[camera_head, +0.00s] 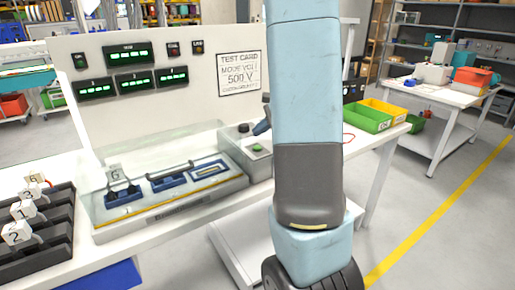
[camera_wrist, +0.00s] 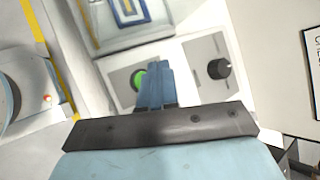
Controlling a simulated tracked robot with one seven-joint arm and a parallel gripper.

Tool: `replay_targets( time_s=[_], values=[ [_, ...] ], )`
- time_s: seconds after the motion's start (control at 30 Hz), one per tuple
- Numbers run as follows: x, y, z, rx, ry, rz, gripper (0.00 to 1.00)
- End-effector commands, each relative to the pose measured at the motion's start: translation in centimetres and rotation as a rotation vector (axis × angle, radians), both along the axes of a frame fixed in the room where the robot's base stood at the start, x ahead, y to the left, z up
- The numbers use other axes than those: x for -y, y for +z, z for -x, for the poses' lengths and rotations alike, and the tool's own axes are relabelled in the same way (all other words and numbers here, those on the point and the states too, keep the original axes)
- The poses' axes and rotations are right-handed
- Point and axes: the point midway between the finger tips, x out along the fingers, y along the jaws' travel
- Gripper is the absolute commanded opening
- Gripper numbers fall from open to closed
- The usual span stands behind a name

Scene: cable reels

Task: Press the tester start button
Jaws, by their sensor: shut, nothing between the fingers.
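In the head view the green button (camera_head: 256,148) is on the small control box at the right end of the tester (camera_head: 150,45). My gripper (camera_wrist: 154,68) is shut and empty. Its blue fingertips overlap the right edge of the button in the wrist view; I cannot tell whether they touch it. In the head view the gripper (camera_head: 262,126) shows as a small blue tip, mostly hidden behind my arm, close above the control box.
A black knob (camera_wrist: 218,69) is beside the button. A clear-covered test bay (camera_head: 165,185) holds blue fixtures and a part tagged G. A black rack (camera_head: 40,235) with numbered tags stands at left. Yellow (camera_head: 384,110) and green (camera_head: 366,119) bins stand on the bench behind my arm.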

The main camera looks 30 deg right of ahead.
Motion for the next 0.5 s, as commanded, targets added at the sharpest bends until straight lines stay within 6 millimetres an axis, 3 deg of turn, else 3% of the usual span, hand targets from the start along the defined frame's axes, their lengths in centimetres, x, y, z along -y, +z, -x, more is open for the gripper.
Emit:
replay_targets(
  time_s=[0.2,0.5],
  values=[
    [0.0,-2.0,0.0,0.000,-0.001,-0.001,0.00],
    [0.0,-2.9,0.0,0.000,0.001,0.001,0.00]
  ],
)
